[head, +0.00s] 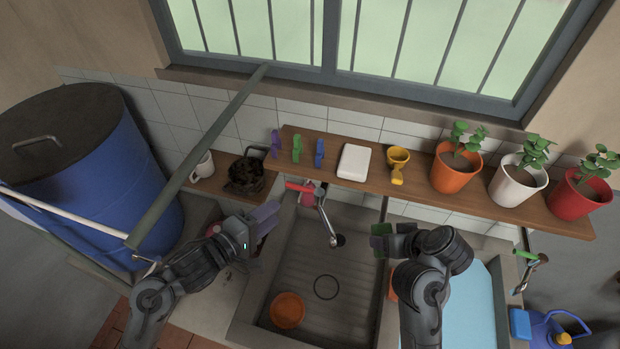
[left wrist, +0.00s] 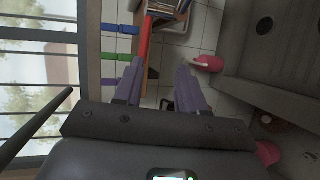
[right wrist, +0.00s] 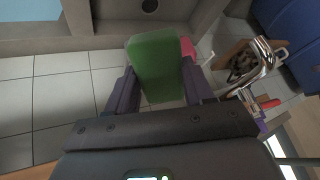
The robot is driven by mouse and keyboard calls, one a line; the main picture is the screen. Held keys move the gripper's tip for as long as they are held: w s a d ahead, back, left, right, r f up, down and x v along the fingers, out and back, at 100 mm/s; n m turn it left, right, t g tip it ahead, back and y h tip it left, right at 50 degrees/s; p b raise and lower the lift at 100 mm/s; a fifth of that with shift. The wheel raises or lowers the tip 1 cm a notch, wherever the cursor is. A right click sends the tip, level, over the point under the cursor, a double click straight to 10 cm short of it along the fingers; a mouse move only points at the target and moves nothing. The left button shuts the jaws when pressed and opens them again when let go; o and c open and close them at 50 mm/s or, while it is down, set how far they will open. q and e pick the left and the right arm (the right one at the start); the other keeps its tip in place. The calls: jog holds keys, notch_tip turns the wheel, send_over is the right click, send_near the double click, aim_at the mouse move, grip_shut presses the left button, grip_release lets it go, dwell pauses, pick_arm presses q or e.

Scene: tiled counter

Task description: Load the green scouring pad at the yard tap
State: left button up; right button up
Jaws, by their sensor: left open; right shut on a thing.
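The green scouring pad (right wrist: 156,66) is pinched between the purple fingers of my right gripper (right wrist: 157,88). In the head view the pad (head: 379,236) shows at the fingertips of my right gripper (head: 388,238), above the sink's middle divider. A tap with a red handle (head: 301,187) and a downturned spout (head: 330,228) stands at the back of the left basin, left of the pad and apart from it. My left gripper (head: 266,218) is open and empty, left of this tap; its parted fingers show in the left wrist view (left wrist: 158,80).
An orange bowl (head: 288,310) sits in the left basin (head: 325,265). A blue barrel (head: 90,180) stands left. A second tap with a green handle (head: 541,259) stands right.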

aim_at(294, 188)
pick_arm(q)
jog(key=w+d, duration=0.7)
jog(key=w, duration=0.2)
jog(key=shift+w+d+f, duration=0.2)
jog(key=shift+w+d, duration=0.05)
jog(key=shift+d, duration=0.05)
grip_shut()
dwell(0.3)
